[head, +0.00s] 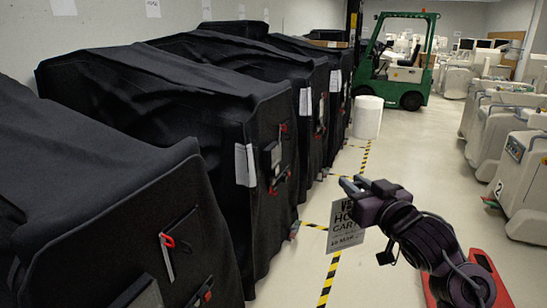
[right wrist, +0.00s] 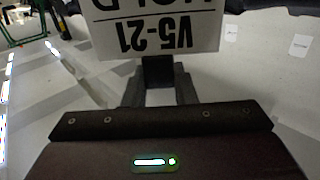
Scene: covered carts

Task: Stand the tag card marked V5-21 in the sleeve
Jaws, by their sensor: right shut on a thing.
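The tag card (head: 346,228) is white with dark print and hangs upright in the head view, over the aisle floor. In the right wrist view the card (right wrist: 155,32) shows V5-21 upside down. My right gripper (head: 352,188) is shut on the card's upper part. Dark pockets that may be the sleeve show on the covered carts: one on the nearest cart (head: 182,235) and one on the second cart (head: 271,157). I cannot tell which is the sleeve. The card is apart from both, to their right. My left gripper is out of view.
Black-draped carts (head: 95,160) line the left wall. White labels (head: 245,165) and red clips mark their fronts. Yellow-black floor tape (head: 329,278) runs along the aisle. A white cylinder (head: 367,117) and a green forklift (head: 408,75) stand farther back. Pale machines (head: 525,170) stand right.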

